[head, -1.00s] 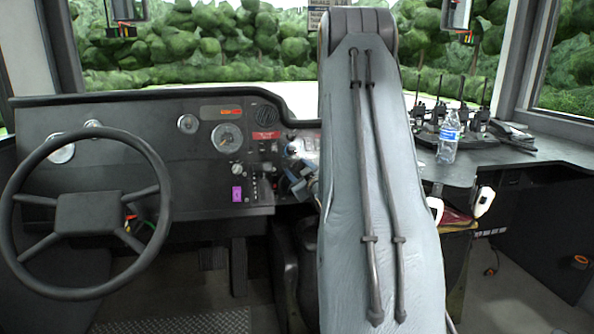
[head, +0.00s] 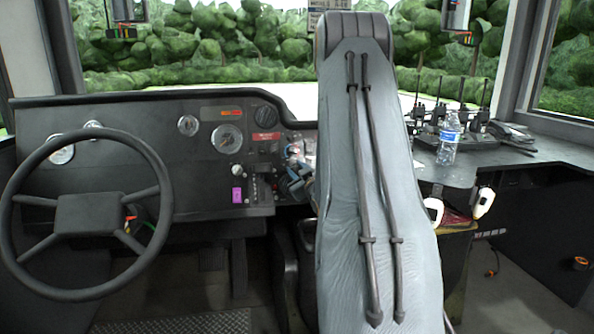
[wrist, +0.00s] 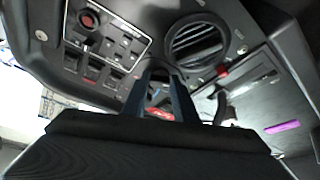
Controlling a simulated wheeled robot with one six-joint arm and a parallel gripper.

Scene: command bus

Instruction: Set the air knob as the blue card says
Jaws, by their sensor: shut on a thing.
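My gripper (wrist: 163,80) reaches the dark dashboard beside a round air vent (wrist: 198,45) in the wrist view. Its two dark blue fingers are close together and shut on the air knob, which they mostly hide, so its pointer and setting cannot be read. In the head view my arm covers much of the middle, and the gripper (head: 294,185) shows small and blurred at the right end of the dashboard. A card (head: 314,20) with small print hangs at the top, partly behind my arm. Its writing is too small to read, and I cannot tell if it is the blue card.
A red knob (wrist: 88,18) and several switches lie left of the fingers in the wrist view. A purple label (head: 237,194) is on the dashboard. The steering wheel (head: 88,212) stands at left. A water bottle (head: 448,139) and radios stand on the right counter.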

